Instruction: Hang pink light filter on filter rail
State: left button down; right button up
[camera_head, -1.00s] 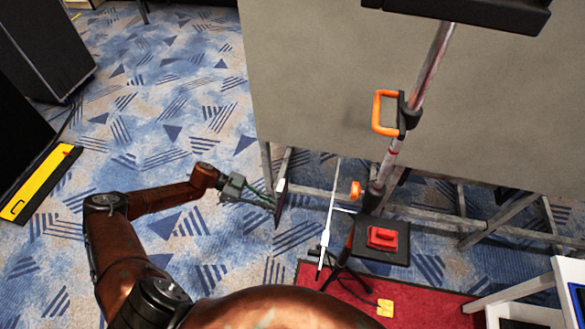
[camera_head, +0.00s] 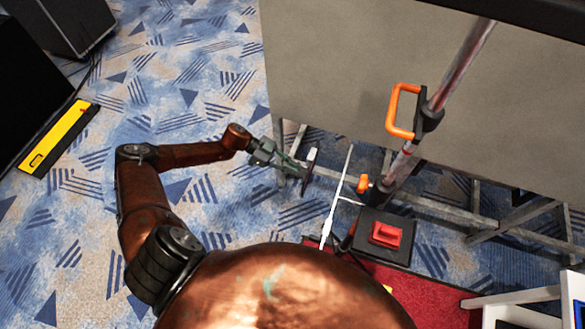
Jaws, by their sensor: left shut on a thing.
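My left gripper (camera_head: 290,163) is shut on a thin plate (camera_head: 309,172), which I take to be the pink light filter. The plate is seen nearly edge-on, dark with a pale upper end, so its pink face does not show. It is held in the air left of a slim white rod (camera_head: 338,200) and apart from it. I cannot tell whether this rod is part of the filter rail. My right gripper is not in view.
A pole with an orange handle (camera_head: 404,110) rises in front of the large grey panel (camera_head: 340,75). A red block (camera_head: 386,234) sits on a black plate (camera_head: 370,247). A white frame (camera_head: 520,298) stands at the lower right. Patterned carpet (camera_head: 210,95) lies open at left.

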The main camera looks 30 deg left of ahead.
pick_arm(q)
jog(key=shift+w+d, duration=0.1)
jog(key=shift+d, duration=0.6)
jog(key=shift+w+d, duration=0.2)
jog(key=shift+d, duration=0.6)
jog(key=shift+w+d, duration=0.15)
jog(key=shift+d, duration=0.6)
jog(key=r+b+x, duration=0.1)
jog(key=x, duration=0.6)
jog(key=shift+d+r, duration=0.2)
jog(key=shift+d, duration=0.3)
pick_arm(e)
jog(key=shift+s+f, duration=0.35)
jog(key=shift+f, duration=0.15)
pick_arm(q)
jog(key=shift+w, duration=0.1)
